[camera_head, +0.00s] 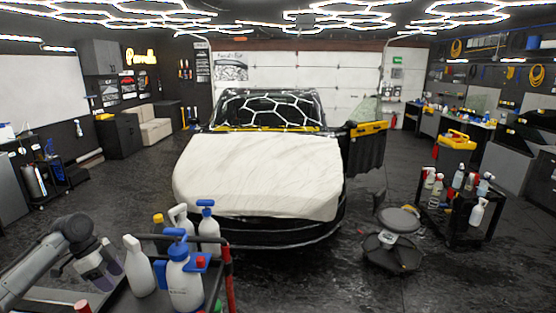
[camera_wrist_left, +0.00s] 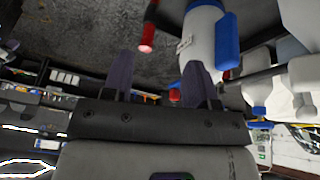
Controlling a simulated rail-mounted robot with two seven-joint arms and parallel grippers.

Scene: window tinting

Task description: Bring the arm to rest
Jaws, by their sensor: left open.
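My left arm comes in from the lower left of the head view, its gripper (camera_head: 108,278) low over the near cart beside the spray bottles. In the left wrist view the two dark fingers (camera_wrist_left: 160,68) stand apart with nothing held between them. A white bottle with blue parts (camera_wrist_left: 203,38) shows close by the right-hand finger there, partly behind it; I cannot tell whether they touch. In the head view a white bottle (camera_head: 139,268) and a blue-topped spray bottle (camera_head: 185,278) stand right of my gripper. My right gripper is not in view.
The near cart has a red upright handle (camera_head: 228,270) at its right. A car with a white-covered hood (camera_head: 260,178) stands beyond, its door (camera_head: 366,150) open. A stool (camera_head: 397,222) and a black bottle cart (camera_head: 463,215) stand at right. Dark floor (camera_head: 300,282) is clear between.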

